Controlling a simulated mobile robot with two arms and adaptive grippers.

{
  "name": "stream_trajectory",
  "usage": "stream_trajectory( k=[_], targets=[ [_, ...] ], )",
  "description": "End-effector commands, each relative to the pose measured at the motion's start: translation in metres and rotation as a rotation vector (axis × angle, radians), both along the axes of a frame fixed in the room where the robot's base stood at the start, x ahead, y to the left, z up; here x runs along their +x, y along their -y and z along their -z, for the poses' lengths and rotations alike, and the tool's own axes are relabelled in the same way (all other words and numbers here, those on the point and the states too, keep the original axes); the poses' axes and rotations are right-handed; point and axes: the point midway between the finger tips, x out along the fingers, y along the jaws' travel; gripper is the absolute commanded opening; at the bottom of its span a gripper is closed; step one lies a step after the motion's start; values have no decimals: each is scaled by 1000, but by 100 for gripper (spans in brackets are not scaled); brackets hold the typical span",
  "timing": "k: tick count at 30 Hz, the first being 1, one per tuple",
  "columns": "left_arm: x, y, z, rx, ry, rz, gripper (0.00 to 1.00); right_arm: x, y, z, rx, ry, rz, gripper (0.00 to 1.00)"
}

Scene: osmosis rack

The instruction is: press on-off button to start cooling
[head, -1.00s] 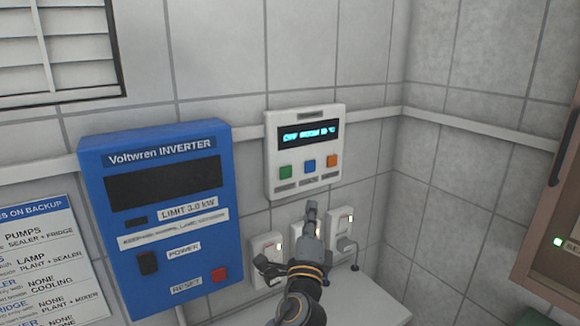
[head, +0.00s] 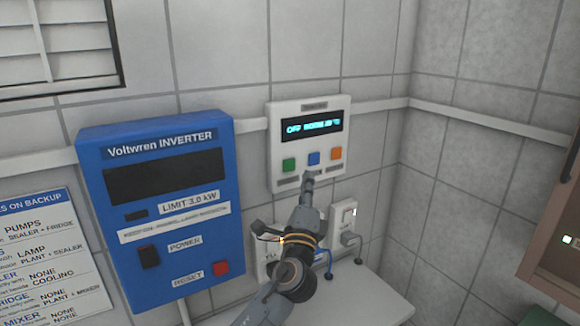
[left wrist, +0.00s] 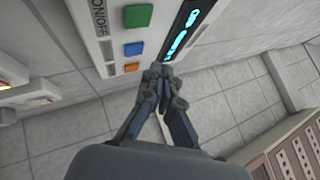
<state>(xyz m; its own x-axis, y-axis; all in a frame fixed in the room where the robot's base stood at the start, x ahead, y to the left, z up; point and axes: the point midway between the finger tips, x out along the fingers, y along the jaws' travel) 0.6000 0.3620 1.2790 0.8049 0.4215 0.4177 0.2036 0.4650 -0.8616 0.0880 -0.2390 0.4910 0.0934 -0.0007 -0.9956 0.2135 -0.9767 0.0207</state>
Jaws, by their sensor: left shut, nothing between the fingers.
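A white control panel (head: 283,118) hangs on the tiled wall, with a lit cyan display (head: 311,128) that begins with "OFF". Below the display are a green button (head: 289,165), a blue button (head: 313,158) and an orange button (head: 336,153). In the left wrist view the green button (left wrist: 138,16) sits beside the label "ON/OFF" (left wrist: 98,18). My left gripper (head: 308,178) is shut and empty, its tips just below the blue button in the head view. In the left wrist view its tips (left wrist: 160,72) are near the panel's edge by the orange button (left wrist: 131,67); contact cannot be told. My right gripper is not in view.
A blue inverter (head: 222,250) with a black power switch (head: 148,256) and red reset button (head: 221,268) hangs left of the panel. Sockets with plugs (head: 343,216) are below, above a white ledge (head: 372,292). A brown cabinet (head: 548,240) stands at the right.

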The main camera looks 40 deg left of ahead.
Motion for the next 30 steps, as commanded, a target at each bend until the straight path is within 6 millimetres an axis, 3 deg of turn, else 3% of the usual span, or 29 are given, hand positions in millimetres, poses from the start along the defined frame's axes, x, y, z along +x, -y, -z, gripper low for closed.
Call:
stream_trajectory(
  k=[6, 12, 30],
  targets=[
    [11, -27, 1, 1, 1, -1, 0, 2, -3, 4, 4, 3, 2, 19],
    [17, -41, 0, -1, 2, 1, 0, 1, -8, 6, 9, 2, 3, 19],
    [18, -44, -1, -1, 2, 1, 0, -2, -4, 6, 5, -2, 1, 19]
  ],
)
